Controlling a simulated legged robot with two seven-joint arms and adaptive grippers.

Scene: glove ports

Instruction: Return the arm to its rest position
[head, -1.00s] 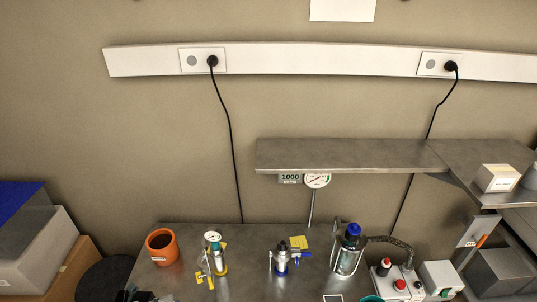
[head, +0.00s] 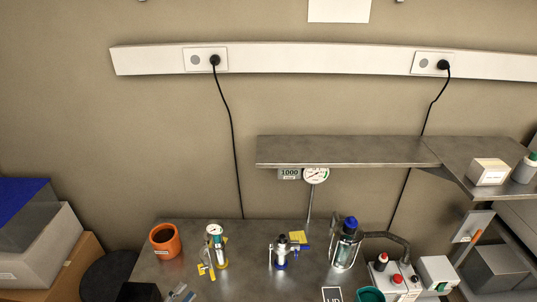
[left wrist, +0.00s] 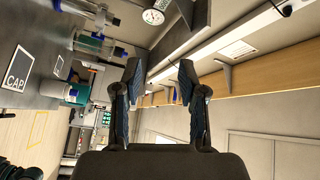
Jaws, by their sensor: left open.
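My left gripper (head: 180,292) shows only in part at the bottom edge of the head view, over the front left of the bench (head: 205,282). In the left wrist view the same gripper (left wrist: 160,82) has its two dark fingers spread apart with nothing between them. The bench and its glassware lie off to the left side of that view, apart from the fingers. Most of the left arm is out of frame. My right gripper is in neither view.
On the bench stand an orange pot (head: 165,241), a gauge-topped vessel (head: 216,245), a small blue-based bottle (head: 280,256) and a blue-capped bottle (head: 346,245). A steel shelf (head: 345,151) hangs above. Boxes (head: 40,245) are stacked at the left.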

